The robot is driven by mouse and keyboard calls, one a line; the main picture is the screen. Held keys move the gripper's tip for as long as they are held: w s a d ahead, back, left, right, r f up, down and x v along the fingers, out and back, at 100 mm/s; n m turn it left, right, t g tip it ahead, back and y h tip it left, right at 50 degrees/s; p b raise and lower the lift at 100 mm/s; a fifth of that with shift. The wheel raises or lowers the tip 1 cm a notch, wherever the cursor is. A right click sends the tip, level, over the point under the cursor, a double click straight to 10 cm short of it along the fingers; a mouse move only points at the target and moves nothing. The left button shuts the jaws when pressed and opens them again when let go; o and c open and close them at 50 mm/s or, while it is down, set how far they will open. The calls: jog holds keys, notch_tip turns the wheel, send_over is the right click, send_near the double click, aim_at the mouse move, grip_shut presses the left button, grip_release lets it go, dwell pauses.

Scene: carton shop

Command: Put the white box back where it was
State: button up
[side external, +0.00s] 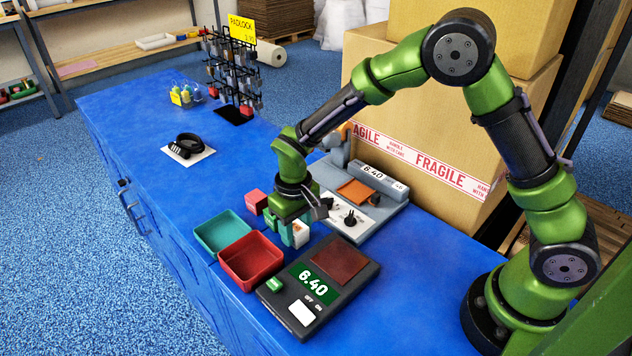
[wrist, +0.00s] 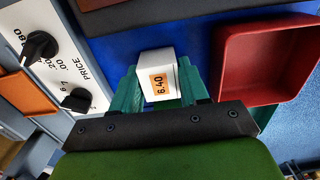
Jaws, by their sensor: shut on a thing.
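The white box (wrist: 158,62) carries an orange label reading 6.40. In the wrist view it sits between the two teal fingers of my gripper (wrist: 160,88), which is shut on it. In the side external view my gripper (side external: 294,236) points down at the blue counter, and the white box (side external: 301,229) shows partly behind the fingers. I cannot tell whether the box touches the counter. It is behind the red tray (side external: 250,284) and the scale (side external: 318,318), and in front of the pricing machine (side external: 394,190) with its knobs.
A teal tray (side external: 222,251) stands beside the red tray. A red box (side external: 256,201) stands just behind my gripper, with another red thing partly hidden there. A black tape-like item on a card (side external: 188,153) and a padlock rack (side external: 232,75) are farther back. The left counter is mostly clear.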

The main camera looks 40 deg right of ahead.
aim_at(297, 226)
jog(key=shift+f, duration=0.15)
jog(key=o, duration=1.2)
jog(key=shift+c, duration=0.2)
notch_tip(297, 226, up, 12)
jog(key=s+d+r+m+t+y, duration=0.1)
jog(key=s+d+r+m+t, duration=0.1)
jog(key=s+d+r, duration=0.3)
jog(key=s+d+r+m+t+y, duration=0.1)
jog(key=s+d+r+t, duration=0.4)
jog(key=s, duration=0.8)
jog(key=shift+r+m, duration=0.5)
jog(key=shift+r, duration=0.3)
